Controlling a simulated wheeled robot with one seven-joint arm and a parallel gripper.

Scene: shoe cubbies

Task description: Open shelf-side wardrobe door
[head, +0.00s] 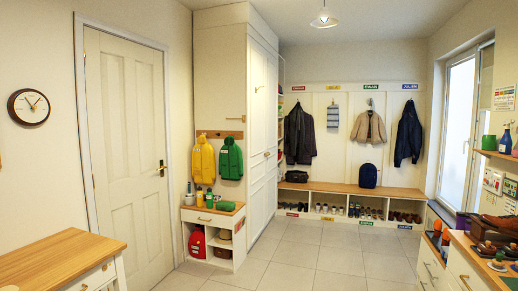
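The tall cream wardrobe (221,60) stands in the back left part of the room. Its panelled front (261,120) faces right and shows at a steep slant. The front looks closed, with no open gap that I can make out. Small brass handles (266,154) show on the front. The shelf-side door cannot be clearly told apart at this angle. Narrow open shelves (281,120) stand just past the wardrobe's far edge. My gripper is not in view.
The tiled floor (295,262) is clear before the wardrobe. A small wood-topped cabinet (212,217) stands at its near side. A low shoe bench (340,189) lines the back wall. A wood-topped table (62,258) is at the front left, cabinets (462,270) at the front right.

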